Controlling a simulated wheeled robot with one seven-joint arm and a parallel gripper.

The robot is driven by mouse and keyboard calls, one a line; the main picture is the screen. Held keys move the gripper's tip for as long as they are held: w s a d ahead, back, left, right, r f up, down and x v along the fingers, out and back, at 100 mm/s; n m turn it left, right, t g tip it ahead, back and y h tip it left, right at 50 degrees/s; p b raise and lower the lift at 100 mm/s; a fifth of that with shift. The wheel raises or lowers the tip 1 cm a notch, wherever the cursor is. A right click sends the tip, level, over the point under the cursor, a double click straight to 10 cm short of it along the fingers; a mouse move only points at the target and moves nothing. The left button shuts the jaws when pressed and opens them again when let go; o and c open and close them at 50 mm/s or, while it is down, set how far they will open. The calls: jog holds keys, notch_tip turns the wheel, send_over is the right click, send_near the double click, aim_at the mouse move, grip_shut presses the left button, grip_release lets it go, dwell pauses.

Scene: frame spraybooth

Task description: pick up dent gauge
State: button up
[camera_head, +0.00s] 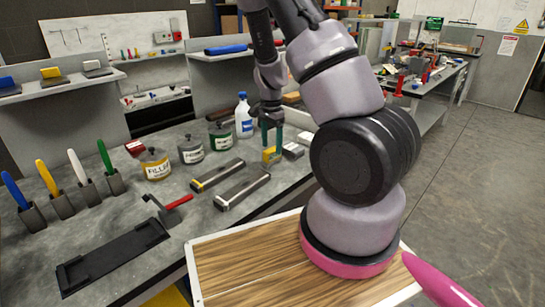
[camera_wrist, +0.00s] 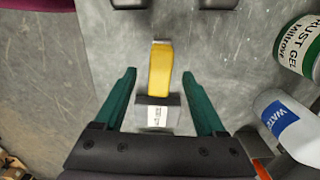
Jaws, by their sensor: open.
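A short yellow tool (camera_wrist: 160,70) lies between the spread fingers of my gripper (camera_wrist: 160,85) in the wrist view. It may be the dent gauge; no name on it can be read. A grey block (camera_wrist: 174,118) with a small white label sits at its lower end; I cannot tell if they are joined. In the head view my gripper (camera_head: 271,130) hangs with teal fingers just above the yellow tool (camera_head: 271,156), whose grey block (camera_head: 293,151) is to the right. The fingers are open, with visible gaps on both sides of the tool.
A water bottle (camera_head: 243,118) and a green-labelled can (camera_head: 221,136) stand close behind. Two long metal bars (camera_head: 230,183) lie to the left. A red-handled tool (camera_head: 170,208) and a black tray (camera_head: 112,256) lie nearer. A wood-topped surface (camera_head: 240,262) is in front.

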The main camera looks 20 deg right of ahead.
aim_at(272, 149)
jog(key=f, duration=0.5)
jog(key=shift+w+d+f, duration=0.1)
jog(key=shift+d+f, duration=0.1)
grip_shut()
